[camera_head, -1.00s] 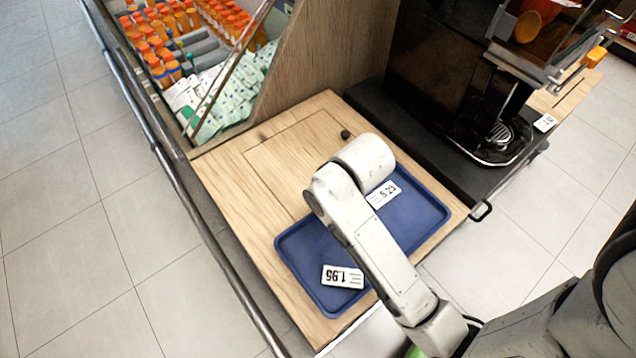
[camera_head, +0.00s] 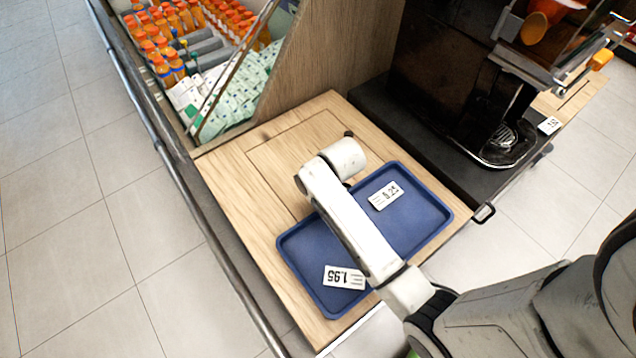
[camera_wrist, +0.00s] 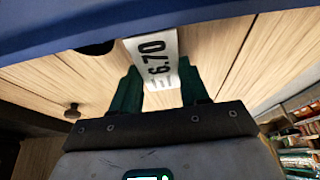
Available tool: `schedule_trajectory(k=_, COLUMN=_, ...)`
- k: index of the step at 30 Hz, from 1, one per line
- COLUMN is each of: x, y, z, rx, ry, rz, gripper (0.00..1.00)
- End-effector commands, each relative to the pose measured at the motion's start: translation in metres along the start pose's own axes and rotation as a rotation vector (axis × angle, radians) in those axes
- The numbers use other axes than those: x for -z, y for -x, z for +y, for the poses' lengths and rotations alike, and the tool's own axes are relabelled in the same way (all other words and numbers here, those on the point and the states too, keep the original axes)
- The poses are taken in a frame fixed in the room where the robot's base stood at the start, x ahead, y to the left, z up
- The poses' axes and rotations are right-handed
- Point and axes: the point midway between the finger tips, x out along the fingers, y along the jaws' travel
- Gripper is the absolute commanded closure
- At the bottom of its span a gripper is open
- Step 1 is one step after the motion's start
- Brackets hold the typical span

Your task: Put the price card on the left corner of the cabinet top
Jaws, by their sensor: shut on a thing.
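In the wrist view, my gripper (camera_wrist: 160,80) is shut on a white price card (camera_wrist: 155,58) reading 6.70, held between its two green fingers. In the head view my arm reaches over the wooden cabinet top (camera_head: 225,185), and the gripper and held card are hidden behind my own arm. The bare left part of the cabinet top is left of my arm.
A blue tray (camera_head: 425,215) lies on the cabinet top with two other price cards, one reading 1.95 (camera_head: 344,277) and one on the right (camera_head: 385,196). A black juicer (camera_head: 440,85) stands behind right. A bottle bin (camera_head: 235,95) and metal rail (camera_head: 165,150) border the left.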

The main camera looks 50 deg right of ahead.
Motion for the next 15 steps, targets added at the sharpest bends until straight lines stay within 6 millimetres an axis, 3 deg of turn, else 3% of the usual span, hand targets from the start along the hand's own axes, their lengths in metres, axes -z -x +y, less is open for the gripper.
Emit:
schedule_trajectory(k=11, x=-0.0018, y=-0.004, z=-0.0002, rx=0.0, ry=0.0, rz=0.0, gripper=0.85)
schedule_trajectory(k=12, x=-0.0015, y=-0.0032, z=-0.0001, rx=0.0, ry=0.0, rz=0.0, gripper=0.52)
schedule_trajectory(k=15, x=-0.0014, y=-0.003, z=-0.0002, rx=0.0, ry=0.0, rz=0.0, gripper=0.42)
